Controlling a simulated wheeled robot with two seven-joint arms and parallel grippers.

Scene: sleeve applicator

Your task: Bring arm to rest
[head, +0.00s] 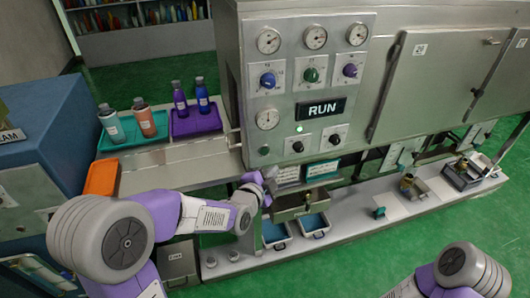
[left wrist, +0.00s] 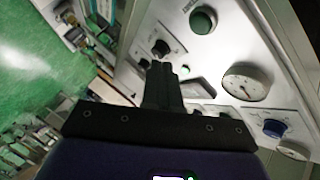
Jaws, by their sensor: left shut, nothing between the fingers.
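My left arm comes in from the left in the head view and reaches toward the machine's lower front. Its gripper (head: 262,184) is in front of the machine, near the small labelled panels and above the open metal drawer. In the left wrist view the gripper's dark fingers (left wrist: 164,72) are together, with nothing held. The control panel (left wrist: 215,60) with knobs and a gauge lies beyond them; I cannot tell the exact gap. Part of my right arm shows at the bottom right of the head view, but its gripper does not show.
The machine (head: 305,85) has gauges, knobs and a RUN sign. A teal tray (head: 133,139) and a purple tray (head: 196,121) hold bottles on a side shelf. An orange tray (head: 102,177) is near my left arm. Blue bins (head: 313,224) sit below. Green floor lies in front.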

